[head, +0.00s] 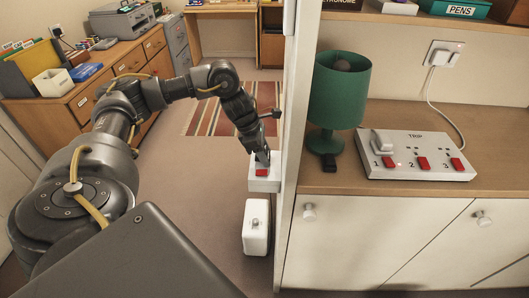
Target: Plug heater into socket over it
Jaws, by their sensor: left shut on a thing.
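My left gripper (261,157) reaches down to the socket box's far side, just behind the red switch. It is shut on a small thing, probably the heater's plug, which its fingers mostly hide. I cannot tell whether this thing is seated in the socket. My right gripper is not in view.
Right of the white panel (302,100), a counter holds a green lamp (340,90), a small black block (328,163) and a white TRIP strip (415,143) with three red switches. A wooden desk (75,110) stands at left. The floor between (200,190) is clear.

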